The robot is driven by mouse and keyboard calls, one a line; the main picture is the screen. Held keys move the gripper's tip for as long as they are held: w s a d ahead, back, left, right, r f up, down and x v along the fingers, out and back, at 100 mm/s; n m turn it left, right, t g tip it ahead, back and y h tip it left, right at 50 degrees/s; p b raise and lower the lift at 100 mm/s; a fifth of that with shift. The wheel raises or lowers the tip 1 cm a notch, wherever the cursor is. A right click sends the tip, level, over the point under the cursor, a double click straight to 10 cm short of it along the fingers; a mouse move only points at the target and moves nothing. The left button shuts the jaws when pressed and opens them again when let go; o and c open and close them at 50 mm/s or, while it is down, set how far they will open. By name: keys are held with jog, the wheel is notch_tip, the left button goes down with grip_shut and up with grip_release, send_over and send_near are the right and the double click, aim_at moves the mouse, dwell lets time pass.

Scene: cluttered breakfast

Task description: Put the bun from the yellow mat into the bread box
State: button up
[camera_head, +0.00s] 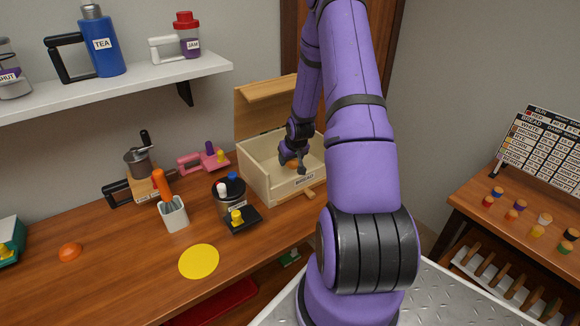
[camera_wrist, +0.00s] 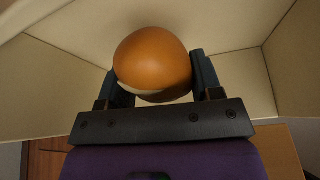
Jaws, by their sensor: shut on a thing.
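The bread box (camera_head: 262,182) is a pale wooden box labelled BREAD at the back of the counter, with its lid (camera_head: 262,98) raised. My gripper (camera_head: 293,163) is inside the box opening. In the wrist view my gripper (camera_wrist: 155,95) is shut on a round orange-brown bun (camera_wrist: 152,62), with one finger on each side. The box's cream inner walls (camera_wrist: 60,65) surround the bun in that view. I cannot tell whether the bun touches the box floor. The yellow mat (camera_head: 199,262) lies bare at the front of the counter.
Another orange bun-like thing (camera_head: 70,252) lies at the counter's left. A dark canister (camera_head: 228,196), a white utensil cup (camera_head: 173,214) and a pink-handled thing (camera_head: 205,160) stand left of the box. A shelf (camera_head: 120,86) with bottles hangs above.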

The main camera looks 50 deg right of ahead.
aim_at(291, 166)
jog(key=shift+f, duration=1.7)
jog(key=shift+f, duration=0.1)
jog(key=o, duration=0.9)
